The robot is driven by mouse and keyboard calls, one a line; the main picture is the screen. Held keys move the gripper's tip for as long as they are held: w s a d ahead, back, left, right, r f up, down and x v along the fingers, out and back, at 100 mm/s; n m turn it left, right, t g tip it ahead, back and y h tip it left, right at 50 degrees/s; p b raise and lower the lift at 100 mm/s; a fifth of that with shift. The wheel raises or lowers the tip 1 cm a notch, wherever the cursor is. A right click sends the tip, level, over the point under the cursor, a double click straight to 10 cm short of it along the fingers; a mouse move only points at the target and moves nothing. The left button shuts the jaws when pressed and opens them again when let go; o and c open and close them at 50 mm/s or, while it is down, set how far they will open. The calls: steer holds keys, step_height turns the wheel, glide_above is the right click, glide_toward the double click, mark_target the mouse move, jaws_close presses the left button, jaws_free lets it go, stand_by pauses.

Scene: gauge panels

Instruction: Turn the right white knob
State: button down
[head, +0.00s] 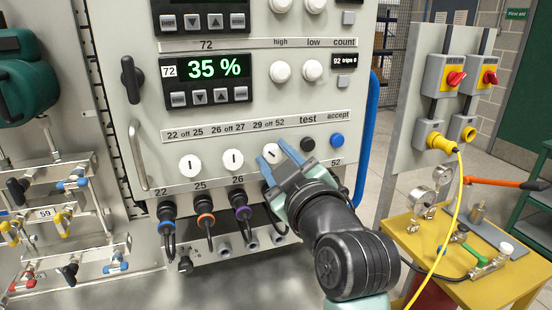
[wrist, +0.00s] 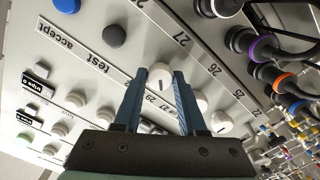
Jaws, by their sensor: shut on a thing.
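The right white knob (head: 270,156) is the rightmost of three round white knobs on the grey panel, under the label "29 off 52". It has a dark pointer line, which looks roughly upright with a slight tilt. My gripper (head: 273,151) reaches it from the lower right, with its blue fingers on either side of the knob. In the wrist view the knob (wrist: 160,77) sits between the fingertips of my gripper (wrist: 161,73), which is shut on it. The fingers hide part of the knob's sides.
The middle white knob (head: 232,160) and left white knob (head: 189,165) are close to the left. A black button (head: 308,144) and blue button (head: 337,140) are to the right. Cable plugs (head: 205,216) stick out below. A yellow table (head: 410,243) stands at the right.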

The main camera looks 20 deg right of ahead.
steer(key=shift+c, duration=2.3)
jaws_free()
steer(key=shift+s, duration=0.1)
steer(key=s+b, duration=0.3)
steer(key=s, duration=0.9)
steer(key=shift+s+a, duration=0.25)
steer(key=shift+s, duration=0.15)
